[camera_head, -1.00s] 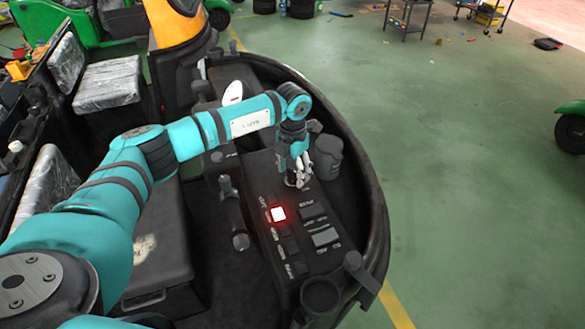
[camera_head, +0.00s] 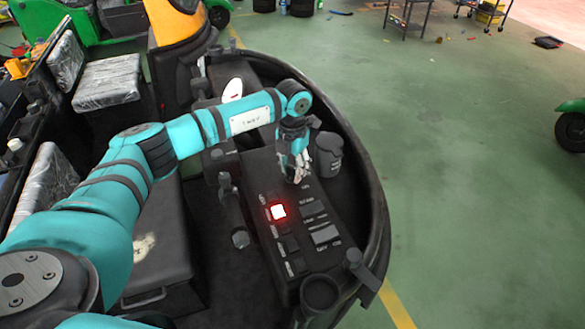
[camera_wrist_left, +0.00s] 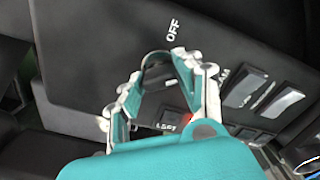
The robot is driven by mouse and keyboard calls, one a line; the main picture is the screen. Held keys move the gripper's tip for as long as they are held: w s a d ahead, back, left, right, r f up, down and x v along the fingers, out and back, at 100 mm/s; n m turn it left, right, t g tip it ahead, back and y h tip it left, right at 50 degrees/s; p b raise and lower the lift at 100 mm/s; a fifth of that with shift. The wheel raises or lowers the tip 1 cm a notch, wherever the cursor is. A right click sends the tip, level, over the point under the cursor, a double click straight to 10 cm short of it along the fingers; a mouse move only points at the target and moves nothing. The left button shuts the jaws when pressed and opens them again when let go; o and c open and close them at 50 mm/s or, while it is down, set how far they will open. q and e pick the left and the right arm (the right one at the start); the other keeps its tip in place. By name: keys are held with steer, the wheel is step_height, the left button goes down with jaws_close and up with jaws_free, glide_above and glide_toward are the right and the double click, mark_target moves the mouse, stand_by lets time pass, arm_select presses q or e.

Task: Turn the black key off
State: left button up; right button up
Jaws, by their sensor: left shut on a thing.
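My left gripper (camera_head: 297,176) reaches down to the far end of the black control panel (camera_head: 266,190). In the left wrist view its fingers (camera_wrist_left: 163,62) are shut around a small dark piece at the panel surface, which I take to be the black key (camera_wrist_left: 158,74). The fingers hide most of the key, so its exact angle cannot be told. A white OFF label (camera_wrist_left: 173,31) is printed on the panel just beyond the fingertips. My right gripper is not in view.
A lit red button (camera_head: 278,212) and several dark switches lie nearer on the panel. A dark cup-like container (camera_head: 329,155) stands right of my gripper. A lever (camera_head: 238,238) rises left of the panel. The vehicle's curved rim (camera_head: 376,225) bounds the right side; green floor lies beyond.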

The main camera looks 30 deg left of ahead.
mark_target(292, 167)
arm_select(q)
steer(key=n+b, duration=0.2)
steer(key=n, duration=0.4)
steer(key=n+b, duration=0.1)
steer(key=n, duration=0.3)
steer(key=shift+n, duration=0.4)
stand_by(0.4)
steer(key=o, duration=1.1)
steer(key=shift+o, duration=0.2)
steer(key=shift+r, duration=0.15)
step_height(292, 167, up, 12)
